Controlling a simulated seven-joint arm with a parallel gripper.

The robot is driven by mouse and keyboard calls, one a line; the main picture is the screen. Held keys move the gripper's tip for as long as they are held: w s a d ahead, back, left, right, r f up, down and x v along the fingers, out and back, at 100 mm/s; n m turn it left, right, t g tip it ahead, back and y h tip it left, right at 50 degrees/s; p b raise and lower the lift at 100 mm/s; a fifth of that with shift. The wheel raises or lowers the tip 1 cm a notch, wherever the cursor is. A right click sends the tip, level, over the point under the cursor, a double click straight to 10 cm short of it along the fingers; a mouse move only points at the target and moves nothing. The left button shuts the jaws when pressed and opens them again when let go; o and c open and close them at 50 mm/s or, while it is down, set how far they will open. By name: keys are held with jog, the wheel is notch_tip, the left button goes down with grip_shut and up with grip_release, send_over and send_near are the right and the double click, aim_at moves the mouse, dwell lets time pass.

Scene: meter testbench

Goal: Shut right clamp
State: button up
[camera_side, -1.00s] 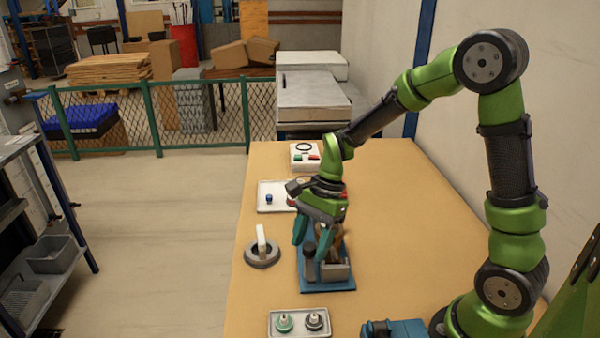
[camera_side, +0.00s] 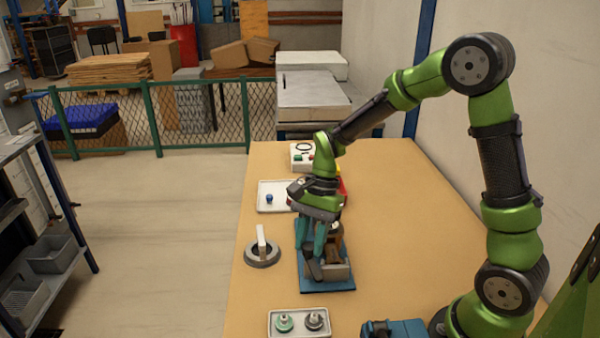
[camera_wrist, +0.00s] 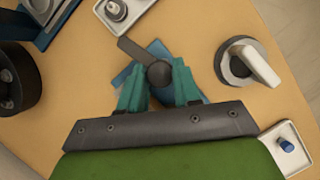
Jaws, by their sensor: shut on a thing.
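The fixture, with a blue base (camera_side: 326,286) and grey walls, stands on the table under my gripper (camera_side: 312,250). In the wrist view my teal fingers (camera_wrist: 158,80) stand either side of a dark round knob with a flat grey bar (camera_wrist: 133,48), the clamp's handle (camera_wrist: 159,73). My gripper is shut on this handle. In the side view the dark handle (camera_side: 314,269) leans low over the fixture's near left side. My fingers and wrist hide much of the fixture, and whether the clamp is fully down cannot be told.
A grey ring with an upright white block (camera_side: 261,245) stands left of the fixture. A white tray with two round connectors (camera_side: 299,333) lies in front. Behind are a tray with a blue piece (camera_side: 276,186) and a button box (camera_side: 301,168).

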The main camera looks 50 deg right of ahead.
jog(key=n+g, duration=0.1)
jog(key=n, duration=0.2)
jog(key=shift+w+n+h, duration=0.15)
jog(key=shift+n+h, duration=0.15)
jog(key=n+g+h, duration=0.1)
jog(key=n, duration=0.2)
jog(key=shift+n, duration=0.3)
jog(key=n, duration=0.2)
jog(key=n+g+h, duration=0.1)
jog(key=n, duration=0.1)
jog(key=shift+w+a+n, duration=0.1)
jog(key=shift+a+n, duration=0.1)
jog(key=shift+n, duration=0.1)
jog(key=shift+n+h, duration=0.9)
jog(key=shift+n, duration=0.8)
jog(key=o, duration=1)
jog(key=shift+o, duration=0.2)
jog(key=v, duration=1.7)
jog(key=shift+w, duration=0.2)
